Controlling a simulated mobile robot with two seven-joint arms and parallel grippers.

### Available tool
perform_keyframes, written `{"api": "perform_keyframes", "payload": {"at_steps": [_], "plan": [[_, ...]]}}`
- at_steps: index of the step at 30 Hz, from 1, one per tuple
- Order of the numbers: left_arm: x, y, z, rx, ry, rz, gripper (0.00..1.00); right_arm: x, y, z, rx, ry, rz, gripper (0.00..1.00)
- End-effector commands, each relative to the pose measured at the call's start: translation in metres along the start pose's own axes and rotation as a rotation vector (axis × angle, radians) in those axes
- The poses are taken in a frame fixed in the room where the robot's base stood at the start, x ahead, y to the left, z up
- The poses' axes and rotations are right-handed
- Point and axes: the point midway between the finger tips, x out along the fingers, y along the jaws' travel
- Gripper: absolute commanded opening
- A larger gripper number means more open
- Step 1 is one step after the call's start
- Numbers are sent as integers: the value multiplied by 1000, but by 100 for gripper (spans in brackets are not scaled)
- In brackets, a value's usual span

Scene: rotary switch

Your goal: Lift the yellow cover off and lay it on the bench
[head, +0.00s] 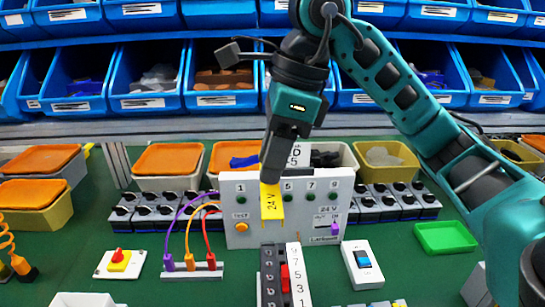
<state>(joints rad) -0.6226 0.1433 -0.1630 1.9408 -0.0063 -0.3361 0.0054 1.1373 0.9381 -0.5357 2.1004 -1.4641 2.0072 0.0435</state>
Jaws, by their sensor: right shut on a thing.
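My right gripper (271,176) comes down from above and is shut on the cover's top edge. I cannot tell whether the cover still touches the panel. The green bench (215,291) spreads below and around the panel. My left gripper is not in view.
A numbered block with a red slider (285,277), a blue rocker switch (363,264) and a green tray (444,237) are at right. Blue bins stand behind.

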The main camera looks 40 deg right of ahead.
Motion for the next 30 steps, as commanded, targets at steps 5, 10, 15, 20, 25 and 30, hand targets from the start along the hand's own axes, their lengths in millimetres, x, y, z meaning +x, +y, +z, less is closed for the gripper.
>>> {"api": "perform_keyframes", "payload": {"at_steps": [5,10,15,20,25,30], "plan": [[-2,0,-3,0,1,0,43,-9,0,3,0,0,-2,8],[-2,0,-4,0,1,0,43,-18,0,5,0,-1,-1,8],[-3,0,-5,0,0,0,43,-24,0,7,0,0,-1,8],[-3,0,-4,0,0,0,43,-26,0,7,1,0,0,8],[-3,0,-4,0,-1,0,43,-26,0,7,1,0,0,8],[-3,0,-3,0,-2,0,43,-26,0,7,1,0,0,8]]}}
